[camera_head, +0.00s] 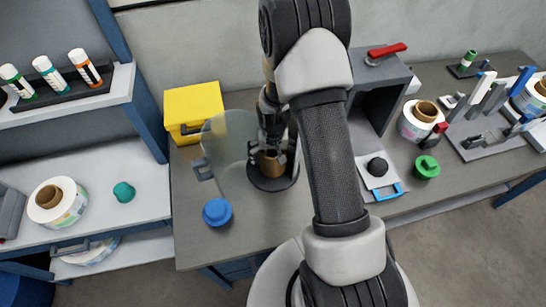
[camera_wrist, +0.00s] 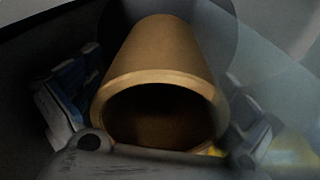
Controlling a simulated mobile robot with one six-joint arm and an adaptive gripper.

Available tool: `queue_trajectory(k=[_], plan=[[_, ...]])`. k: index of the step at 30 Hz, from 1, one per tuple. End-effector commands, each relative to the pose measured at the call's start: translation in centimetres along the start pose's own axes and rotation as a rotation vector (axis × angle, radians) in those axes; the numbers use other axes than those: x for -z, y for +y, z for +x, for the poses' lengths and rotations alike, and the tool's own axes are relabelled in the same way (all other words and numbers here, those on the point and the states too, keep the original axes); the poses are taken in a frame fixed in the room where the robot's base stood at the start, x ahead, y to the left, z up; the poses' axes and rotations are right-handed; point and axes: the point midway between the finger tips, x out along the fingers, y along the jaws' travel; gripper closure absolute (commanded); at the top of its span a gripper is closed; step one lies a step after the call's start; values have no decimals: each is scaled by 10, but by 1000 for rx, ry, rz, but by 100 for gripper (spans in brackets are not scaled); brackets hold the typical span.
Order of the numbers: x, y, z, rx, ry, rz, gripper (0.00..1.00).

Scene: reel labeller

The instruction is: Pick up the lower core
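A brown cardboard core (camera_head: 271,166) stands at a round dark base (camera_head: 273,184) on the grey bench, beside a large translucent disc (camera_head: 232,150). My gripper (camera_head: 270,153) points down at this core, and the fingers partly cover it in the head view. In the wrist view the core (camera_wrist: 160,70) fills the middle, its open end facing the camera. One finger lies on each side of it. I cannot tell whether the fingers press on the core or stand slightly apart. The core's lower end is hidden in the head view.
A yellow box (camera_head: 193,106) stands behind the disc, and a blue knob (camera_head: 217,212) is in front of it. A grey machine housing (camera_head: 380,85) with a red lever (camera_head: 386,50) is to the right. A label reel (camera_head: 421,119) stands farther right, another (camera_head: 60,201) on the left shelf.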

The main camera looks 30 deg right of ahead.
Motion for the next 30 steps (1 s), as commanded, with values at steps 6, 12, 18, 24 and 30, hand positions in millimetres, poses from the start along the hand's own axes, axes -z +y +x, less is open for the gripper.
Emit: queue_trajectory(k=[6,12,18,24,30], plan=[[0,0,0,0,0,0,16],[0,0,0,0,0,0,30],[0,0,0,0,0,0,43],[0,0,0,0,0,0,50],[0,0,-2,0,0,0,50]])
